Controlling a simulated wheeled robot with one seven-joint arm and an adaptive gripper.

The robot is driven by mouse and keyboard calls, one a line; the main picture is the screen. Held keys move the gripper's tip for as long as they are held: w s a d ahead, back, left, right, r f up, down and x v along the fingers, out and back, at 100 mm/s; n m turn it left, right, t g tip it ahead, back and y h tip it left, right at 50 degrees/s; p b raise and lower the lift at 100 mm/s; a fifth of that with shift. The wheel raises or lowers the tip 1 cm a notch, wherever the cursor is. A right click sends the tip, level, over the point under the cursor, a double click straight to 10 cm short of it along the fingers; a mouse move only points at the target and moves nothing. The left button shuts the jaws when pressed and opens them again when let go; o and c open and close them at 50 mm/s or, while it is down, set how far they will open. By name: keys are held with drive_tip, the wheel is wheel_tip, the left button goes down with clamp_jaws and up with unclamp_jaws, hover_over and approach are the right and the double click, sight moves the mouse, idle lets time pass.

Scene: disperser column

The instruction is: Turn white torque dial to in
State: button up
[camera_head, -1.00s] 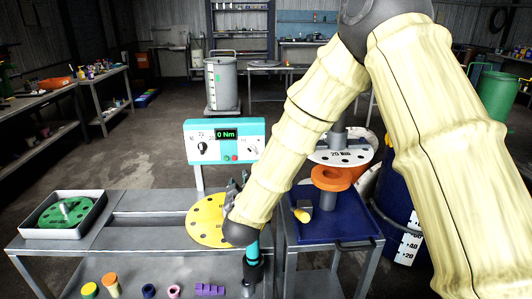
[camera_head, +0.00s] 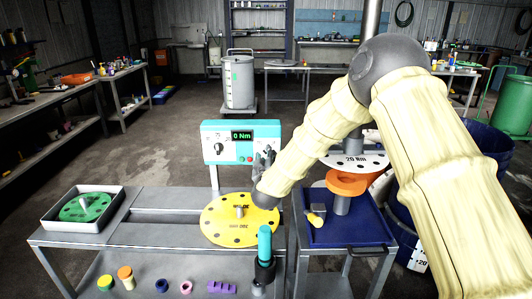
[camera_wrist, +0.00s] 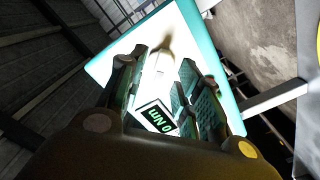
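The control panel (camera_head: 228,142) is a turquoise-framed white box on a post behind the bench, with a "0 Nm" display (camera_head: 242,135) and a black dial (camera_head: 218,147) on its left. My gripper (camera_head: 264,158) is in front of the panel's right side and hides the white dial in the head view. In the wrist view, my gripper (camera_wrist: 162,82) has its fingers apart, with a pale knob, apparently the white torque dial (camera_wrist: 160,65), between and beyond the tips. I cannot tell whether they touch it. The display (camera_wrist: 158,117) shows there upside down. The dial's setting is not readable.
A yellow disc (camera_head: 225,228) lies on the bench below my gripper. A teal-handled tool (camera_head: 264,243) stands at the bench's front right. The blue cart (camera_head: 345,230) with an orange ring (camera_head: 350,183) is to the right. A green disc in a tray (camera_head: 58,220) is at left.

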drive_tip(key=shift+w, duration=1.05)
drive_tip(key=shift+c, duration=0.4)
drive_tip(key=c, duration=0.6)
drive_tip(key=shift+o, duration=0.2)
drive_tip(key=shift+d+m+b, duration=0.2)
drive_tip(key=shift+m+b, duration=5.55)
drive_tip(key=shift+m, duration=2.15)
